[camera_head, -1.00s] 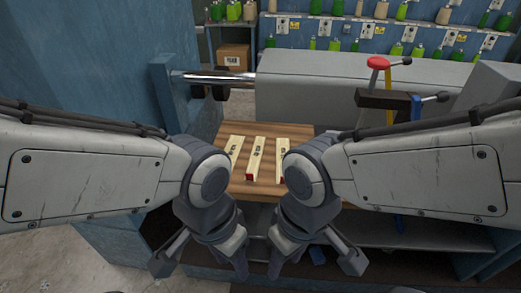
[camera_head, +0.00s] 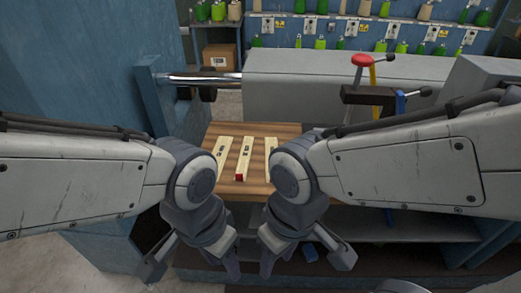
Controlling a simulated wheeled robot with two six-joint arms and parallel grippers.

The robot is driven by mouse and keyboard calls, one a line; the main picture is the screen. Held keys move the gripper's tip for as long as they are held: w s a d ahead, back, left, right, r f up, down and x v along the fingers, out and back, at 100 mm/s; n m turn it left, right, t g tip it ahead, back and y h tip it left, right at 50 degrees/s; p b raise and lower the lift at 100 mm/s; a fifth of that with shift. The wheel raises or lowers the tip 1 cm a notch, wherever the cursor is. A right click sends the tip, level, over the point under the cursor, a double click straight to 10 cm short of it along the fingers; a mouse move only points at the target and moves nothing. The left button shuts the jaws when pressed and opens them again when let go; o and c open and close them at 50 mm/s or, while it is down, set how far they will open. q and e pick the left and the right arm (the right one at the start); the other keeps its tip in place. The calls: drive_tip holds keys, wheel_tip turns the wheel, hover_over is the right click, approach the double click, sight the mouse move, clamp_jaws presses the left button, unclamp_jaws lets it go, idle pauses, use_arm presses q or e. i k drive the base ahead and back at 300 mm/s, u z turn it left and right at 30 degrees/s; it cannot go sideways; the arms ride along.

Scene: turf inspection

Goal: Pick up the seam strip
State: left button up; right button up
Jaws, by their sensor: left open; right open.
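Three pale strips lie side by side on a wooden board: a left strip (camera_head: 222,148), a middle strip (camera_head: 243,157) with a red near end, and a right strip (camera_head: 271,147) partly hidden by my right arm. Each bears small dark marks. I cannot tell which one is the seam strip. My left gripper (camera_head: 192,266) is open and empty, in front of and below the board's near edge. My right gripper (camera_head: 303,262) is open and empty, beside it on the right, also nearer than the board. Neither touches a strip.
The wooden board (camera_head: 257,186) has bare wood around the strips. A grey block (camera_head: 300,85) and a clamp with a red knob (camera_head: 361,59) stand behind it. A blue wall (camera_head: 80,60) rises at left. A shelf (camera_head: 380,228) lies lower right.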

sight(242, 166)
drive_tip(key=u, duration=2)
drive_tip(key=k, duration=0.5)
drive_tip(key=z, duration=1.75)
